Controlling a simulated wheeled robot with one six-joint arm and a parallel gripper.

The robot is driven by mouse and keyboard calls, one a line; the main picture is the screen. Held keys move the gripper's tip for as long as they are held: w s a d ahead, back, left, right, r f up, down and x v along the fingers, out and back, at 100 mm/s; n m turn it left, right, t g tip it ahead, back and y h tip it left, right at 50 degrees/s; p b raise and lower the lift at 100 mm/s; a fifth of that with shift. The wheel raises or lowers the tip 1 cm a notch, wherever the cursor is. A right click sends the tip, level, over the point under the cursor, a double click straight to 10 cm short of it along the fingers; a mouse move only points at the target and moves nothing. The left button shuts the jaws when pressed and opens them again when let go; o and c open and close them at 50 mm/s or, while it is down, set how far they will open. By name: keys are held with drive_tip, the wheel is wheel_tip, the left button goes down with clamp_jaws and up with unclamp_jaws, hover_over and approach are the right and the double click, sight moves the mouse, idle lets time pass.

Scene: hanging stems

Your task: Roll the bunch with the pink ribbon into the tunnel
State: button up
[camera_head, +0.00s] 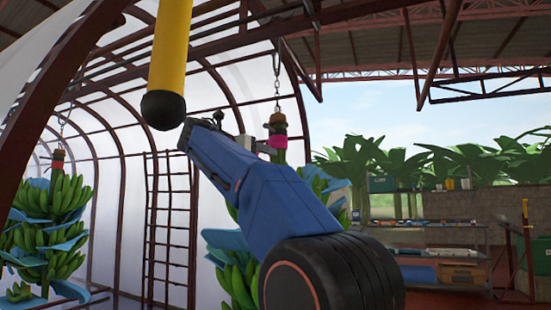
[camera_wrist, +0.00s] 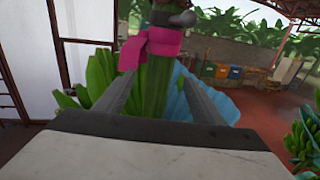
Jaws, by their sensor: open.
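The bunch with the pink ribbon (camera_head: 240,285) hangs from a chain and hook, partly hidden behind my blue arm in the head view. Its pink ribbon (camera_head: 278,142) is wrapped around the stem top. In the wrist view the ribbon (camera_wrist: 150,47) and the green stem (camera_wrist: 152,92) stand upright between the fingers of my gripper (camera_wrist: 157,75). The fingers are open, one on each side of the stem; I cannot tell whether either touches it. The tunnel (camera_head: 120,120), dark arched ribs with a white translucent cover, is on the left in the head view.
Another bunch (camera_head: 50,230) with a red ribbon and blue sheets hangs at the left. A ladder (camera_head: 170,230) stands by the tunnel wall. Shelves (camera_head: 435,240) stand at the right. More green fruit (camera_wrist: 305,140) shows at the wrist view's right edge.

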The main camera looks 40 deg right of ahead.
sight(276, 157)
drive_tip(key=d, duration=0.3)
drive_tip(key=w+d, duration=0.1)
drive_tip(key=d, duration=0.5)
drive_tip(key=shift+w+d, duration=0.2)
drive_tip(key=shift+w, duration=0.15)
drive_tip(key=c, duration=1.5)
